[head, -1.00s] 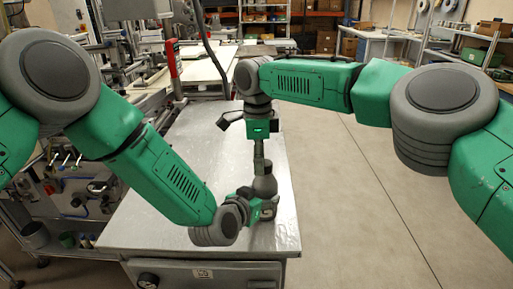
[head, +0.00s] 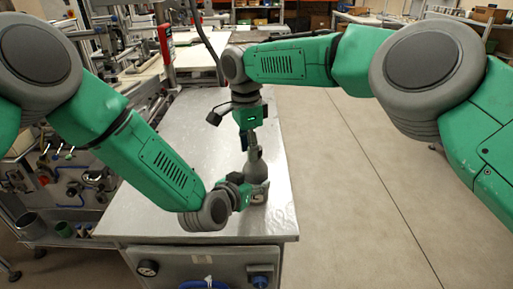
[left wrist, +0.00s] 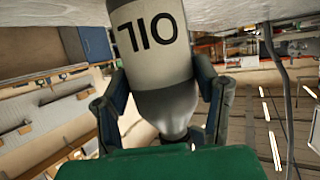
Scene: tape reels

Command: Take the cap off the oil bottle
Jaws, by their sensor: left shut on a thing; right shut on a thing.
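The oil bottle (head: 255,170) is grey and stands upright on the metal table. My left gripper (head: 248,192) is shut around its lower body from the left. In the left wrist view the oil bottle (left wrist: 152,40) appears upside down, with a pale label reading OIL, between the fingers of my left gripper (left wrist: 165,110). My right gripper (head: 249,137) points down from above and is shut at the bottle's top. The cap is hidden between its fingers. I cannot tell whether the cap is apart from the neck.
The metal table top (head: 190,130) is clear around the bottle. Its right edge is close by, with open floor (head: 340,200) beyond. Machinery (head: 75,165) stands along the left.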

